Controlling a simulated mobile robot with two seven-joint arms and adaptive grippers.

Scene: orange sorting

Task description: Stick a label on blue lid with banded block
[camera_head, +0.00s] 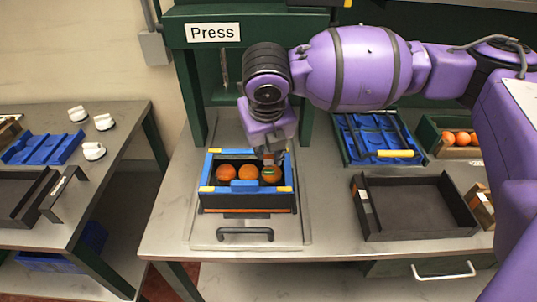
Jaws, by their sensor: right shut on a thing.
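A dark crate with an orange lower edge stands under the press, with a blue lid or frame (244,187) with yellow corner pieces around its top. Several oranges (226,173) show inside it; the rightmost has a green mark. My right gripper (270,154) points down at the crate's back right part, close above the rightmost orange. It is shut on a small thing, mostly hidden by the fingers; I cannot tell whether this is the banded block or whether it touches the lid. No label can be made out on the lid. My left gripper is out of view.
The green press (190,90) frames the crate's back. A side table (98,188) at left holds blue parts and white knobs.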

